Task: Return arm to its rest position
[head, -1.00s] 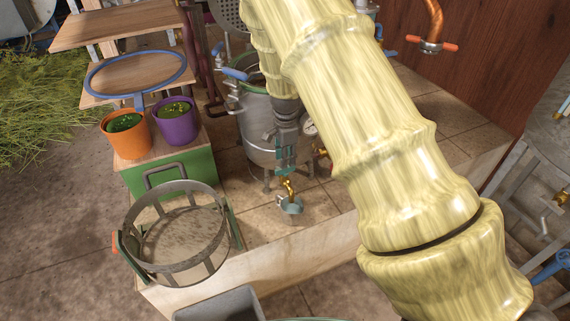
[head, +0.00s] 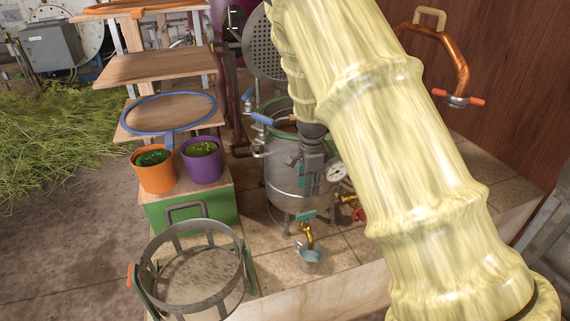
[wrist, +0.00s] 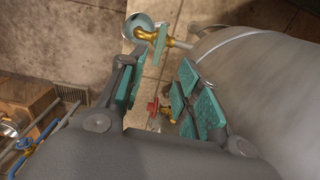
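My gripper (head: 308,198) hangs from my pale yellow arm in front of the steel still pot (head: 284,180), above a brass tap (head: 308,235). In the wrist view my gripper (wrist: 162,98) has its two teal-padded fingers spread apart, with nothing held between them. The tap has a teal handle (wrist: 160,41) and sits just beyond the fingertips, apart from them. A small metal cup (head: 310,258) is under the tap's spout. The pot's far side is hidden behind my arm.
A round basket (head: 241,290) stands at the front left. An orange pot (head: 156,178) and a purple pot (head: 203,166) sit on a step by the shelves. A pressure gauge (head: 336,171) and red valve handle (head: 359,214) are close to my gripper. A copper pipe (head: 462,70) hangs at right.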

